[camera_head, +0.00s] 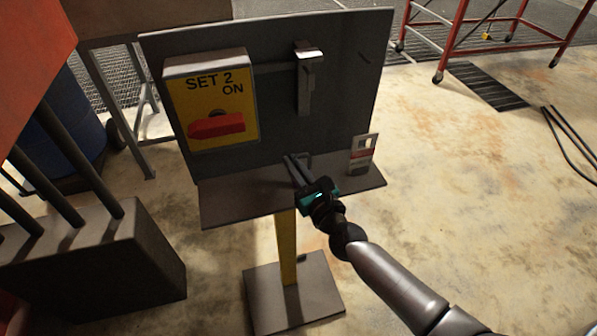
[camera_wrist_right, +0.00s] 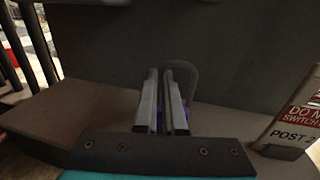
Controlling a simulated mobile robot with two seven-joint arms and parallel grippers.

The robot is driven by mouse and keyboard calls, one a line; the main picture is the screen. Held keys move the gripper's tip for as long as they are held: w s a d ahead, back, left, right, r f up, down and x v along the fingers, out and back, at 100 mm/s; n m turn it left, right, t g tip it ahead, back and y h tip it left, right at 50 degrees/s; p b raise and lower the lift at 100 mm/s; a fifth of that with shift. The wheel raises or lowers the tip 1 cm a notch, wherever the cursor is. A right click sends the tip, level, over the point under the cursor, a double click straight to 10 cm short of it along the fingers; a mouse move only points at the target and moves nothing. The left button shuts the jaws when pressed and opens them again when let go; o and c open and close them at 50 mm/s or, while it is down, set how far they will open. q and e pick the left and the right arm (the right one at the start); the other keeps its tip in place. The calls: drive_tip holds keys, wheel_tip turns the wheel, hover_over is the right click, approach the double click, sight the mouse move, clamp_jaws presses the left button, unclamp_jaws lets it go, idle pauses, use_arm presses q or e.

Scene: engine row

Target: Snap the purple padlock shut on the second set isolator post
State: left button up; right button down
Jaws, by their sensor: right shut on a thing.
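The isolator post is a dark panel (camera_head: 275,115) with a shelf, on a yellow column (camera_head: 287,245). Its yellow box (camera_head: 205,100) reads "SET 2 ON" and has a red handle (camera_head: 215,126) lying about level. A grey bracket (camera_head: 307,85) with a pale top is on the panel right of the box. My right gripper (camera_head: 297,168) is low over the shelf, in front of the panel. In the right wrist view its fingers (camera_wrist_right: 164,100) are shut on the padlock (camera_wrist_right: 187,113). Only slivers of purple body and a grey shackle loop show; whether the shackle is latched cannot be told. My left gripper is out of view.
A red and white tag (camera_head: 361,156) stands at the shelf's right end; in the right wrist view it reads "POST 2" (camera_wrist_right: 295,125). A dark block with rods (camera_head: 90,262) stands at lower left. A red-framed cart (camera_head: 500,22) is at upper right. The floor on the right is mostly clear.

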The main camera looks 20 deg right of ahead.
wheel_tip(320, 180, up, 10)
drive_tip(key=p, duration=0.7)
idle(0.4)
drive_tip(key=s+d+n+g+y+b, duration=0.25)
drive_tip(key=s+y+b, duration=0.25)
drive_tip(key=s+b, duration=0.8)
drive_tip(key=w+h+p, duration=0.1)
drive_tip(key=w+p, duration=0.3)
drive_tip(key=w+a+m+t+h+p, duration=0.1)
drive_tip(key=w+h+p, duration=0.1)
drive_tip(key=w+p, duration=0.2)
drive_tip(key=w+a+m+t+h+p, duration=0.1)
drive_tip(key=w+h+p, duration=0.1)
drive_tip(key=w+p, duration=0.3)
drive_tip(key=shift+a+r+m+t, duration=0.1)
drive_tip(key=shift+a+m+t, duration=0.1)
drive_tip(key=shift+m+t, duration=0.05)
drive_tip(key=shift+a, duration=0.1)
